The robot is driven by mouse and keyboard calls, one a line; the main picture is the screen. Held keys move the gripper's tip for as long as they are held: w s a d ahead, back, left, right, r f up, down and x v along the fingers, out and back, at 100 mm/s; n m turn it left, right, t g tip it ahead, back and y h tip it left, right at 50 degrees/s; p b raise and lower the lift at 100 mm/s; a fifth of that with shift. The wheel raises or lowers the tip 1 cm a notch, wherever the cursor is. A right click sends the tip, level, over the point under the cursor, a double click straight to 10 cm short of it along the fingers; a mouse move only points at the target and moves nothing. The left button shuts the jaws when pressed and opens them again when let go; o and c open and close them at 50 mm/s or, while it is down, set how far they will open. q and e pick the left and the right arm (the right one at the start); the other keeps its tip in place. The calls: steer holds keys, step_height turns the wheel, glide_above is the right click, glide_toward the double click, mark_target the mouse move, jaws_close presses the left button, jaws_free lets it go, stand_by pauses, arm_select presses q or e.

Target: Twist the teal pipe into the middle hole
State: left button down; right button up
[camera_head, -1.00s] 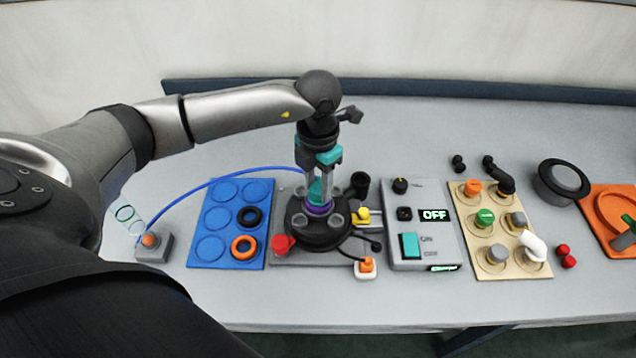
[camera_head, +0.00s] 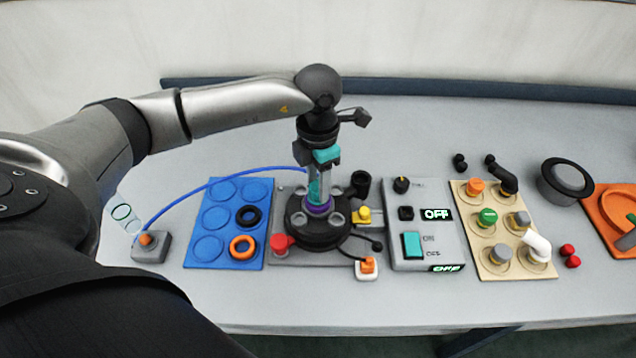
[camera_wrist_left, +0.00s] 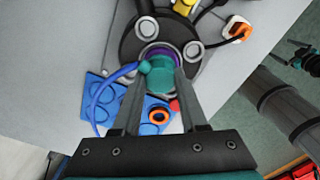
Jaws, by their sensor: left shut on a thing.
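My left gripper (camera_head: 316,172) points down and is shut on the teal pipe (camera_head: 314,189). The pipe stands about upright at the middle of the round black base (camera_head: 319,236), its lower end inside a purple ring (camera_head: 318,206). In the left wrist view the pipe (camera_wrist_left: 161,74) sits between the two fingers, with the purple ring (camera_wrist_left: 157,52) around its end. How deep it sits in the middle hole is hidden. A blue hose runs to the pipe's side. A dark part with teal (camera_wrist_left: 302,60) at the wrist view's right edge may be my right gripper; its jaws are unclear.
A blue tray (camera_head: 194,262) with black and orange rings lies left of the base. A red knob (camera_head: 281,242) and a yellow part (camera_head: 362,215) flank the base. A grey switch box (camera_head: 424,187) reading OFF and a tan fittings board (camera_head: 511,269) are to the right. The back table is clear.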

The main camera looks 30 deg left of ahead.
stand_by(0.4)
arm_select(q)
steer(key=shift+m+b, duration=0.4)
steer(key=shift+m, duration=0.4)
steer(key=shift+m+b, duration=0.45)
steer(key=shift+m, duration=0.35)
steer(key=shift+m+b, duration=0.45)
steer(key=shift+m, duration=0.35)
steer(key=shift+m+b, duration=0.45)
steer(key=shift+m, duration=0.35)
